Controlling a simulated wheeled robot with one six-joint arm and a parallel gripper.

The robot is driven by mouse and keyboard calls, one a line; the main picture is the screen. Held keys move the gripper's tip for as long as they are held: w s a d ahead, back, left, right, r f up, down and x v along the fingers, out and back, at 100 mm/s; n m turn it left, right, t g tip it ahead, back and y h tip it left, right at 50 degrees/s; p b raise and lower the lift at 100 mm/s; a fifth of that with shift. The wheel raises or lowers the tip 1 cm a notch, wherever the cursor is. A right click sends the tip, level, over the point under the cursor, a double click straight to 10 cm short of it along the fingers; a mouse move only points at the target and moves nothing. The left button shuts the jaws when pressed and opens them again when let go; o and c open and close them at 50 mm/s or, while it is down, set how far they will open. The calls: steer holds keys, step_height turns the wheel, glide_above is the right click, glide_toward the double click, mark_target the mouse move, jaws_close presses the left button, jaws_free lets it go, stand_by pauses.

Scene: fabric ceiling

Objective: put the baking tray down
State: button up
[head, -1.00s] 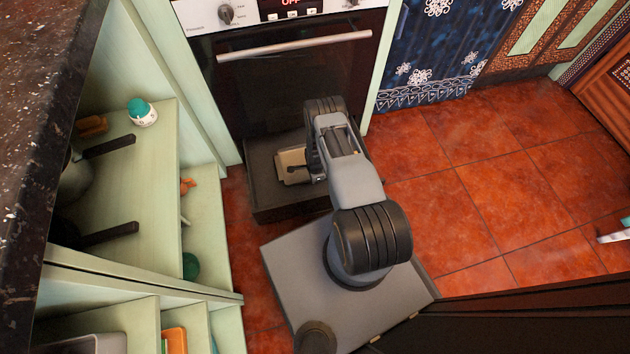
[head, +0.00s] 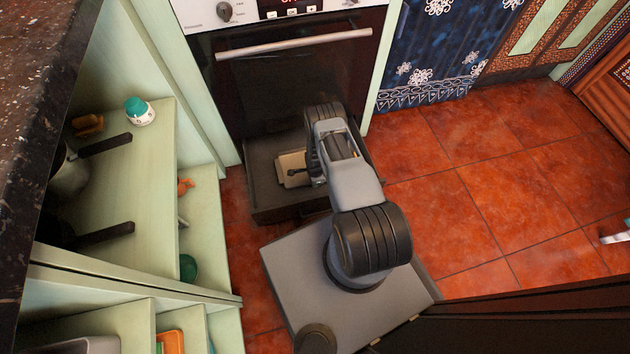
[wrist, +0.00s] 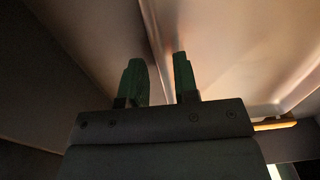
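A pale beige, flat piece that looks like the baking tray (head: 291,163) lies low inside the pulled-out dark drawer under the oven; my arm covers its right side. In the wrist view a light, shiny surface with a raised edge (wrist: 225,50) fills the upper right, probably the same tray. My gripper (wrist: 160,72) has its two dark green fingers apart, with the raised edge running between them. A gap shows between the fingers; I cannot tell whether either touches the edge. In the head view my fingertips are mostly hidden by the arm.
The dark drawer (head: 262,206) stands out below the closed oven (head: 290,85). Open pale green shelves (head: 150,185) with pan handles and a small teal-lidded jar (head: 140,111) are on the left.

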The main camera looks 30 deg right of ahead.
steer(key=w+a+r+n+p, duration=0.1)
steer(key=r+n+p, duration=0.15)
steer(key=r, duration=1.25)
steer(key=w+a+r+n+t+p, duration=0.15)
steer(key=r+n, duration=0.25)
steer(key=r, duration=1)
steer(key=a+r+n+p, duration=0.1)
steer(key=a+r+n, duration=0.15)
steer(key=r, duration=1.25)
steer(key=s+a+r+n, duration=0.2)
steer(key=s+r+n, duration=0.3)
steer(key=s+r, duration=0.4)
steer(key=s+a+r+n+t, duration=0.1)
steer(key=s+a+r+n, duration=0.1)
steer(key=s+r+n, duration=0.4)
steer(key=s+r, duration=0.2)
steer(key=s, duration=0.1)
steer(key=shift+s+a+r, duration=0.2)
steer(key=shift+a+r, duration=0.05)
steer(key=shift+r, duration=0.15)
steer(key=shift+r, duration=0.1)
